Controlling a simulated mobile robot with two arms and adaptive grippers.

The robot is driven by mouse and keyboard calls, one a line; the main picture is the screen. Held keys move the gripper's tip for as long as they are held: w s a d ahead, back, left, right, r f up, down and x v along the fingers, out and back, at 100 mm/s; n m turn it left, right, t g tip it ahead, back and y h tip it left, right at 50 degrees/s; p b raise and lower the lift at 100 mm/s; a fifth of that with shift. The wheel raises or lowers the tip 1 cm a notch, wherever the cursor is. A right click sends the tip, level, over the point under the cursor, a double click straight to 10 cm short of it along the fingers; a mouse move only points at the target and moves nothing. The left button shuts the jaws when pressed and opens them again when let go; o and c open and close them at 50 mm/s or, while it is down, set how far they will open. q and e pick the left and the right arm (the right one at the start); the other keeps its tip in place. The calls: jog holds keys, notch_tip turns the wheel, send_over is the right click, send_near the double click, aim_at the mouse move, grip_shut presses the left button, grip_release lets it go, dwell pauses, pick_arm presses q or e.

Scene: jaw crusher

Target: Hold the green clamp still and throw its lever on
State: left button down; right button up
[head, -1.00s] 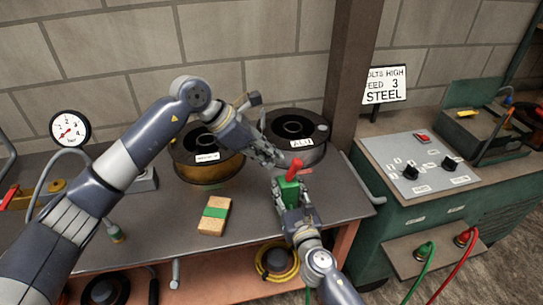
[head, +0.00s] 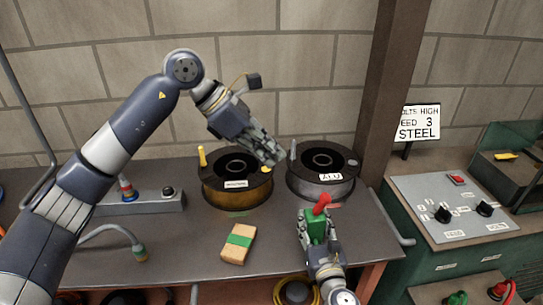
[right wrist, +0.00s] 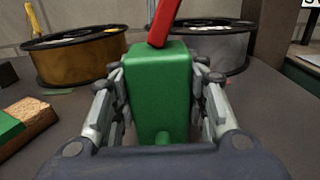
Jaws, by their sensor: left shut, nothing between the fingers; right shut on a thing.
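The green clamp (head: 315,226) stands on the bench near its right end, and its green body (right wrist: 160,88) fills the middle of the right wrist view. Its red lever (head: 322,204) sticks up from the top, tilted to the right in both views; it also shows in the right wrist view (right wrist: 165,22). My right gripper (head: 318,240) is shut on the green body, with one finger on each side. My left gripper (head: 277,160) is shut and empty, above and to the left of the lever, in front of the spools and apart from the clamp.
A copper-coloured spool (head: 237,190) and a grey spool labelled ALU (head: 322,180) stand behind the clamp. A wooden block with a green band (head: 238,243) lies to its left. A control panel (head: 452,205) stands to the right. The bench front is mostly clear.

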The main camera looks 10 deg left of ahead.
jog(key=o, duration=1.5)
jog(key=shift+s, duration=0.1)
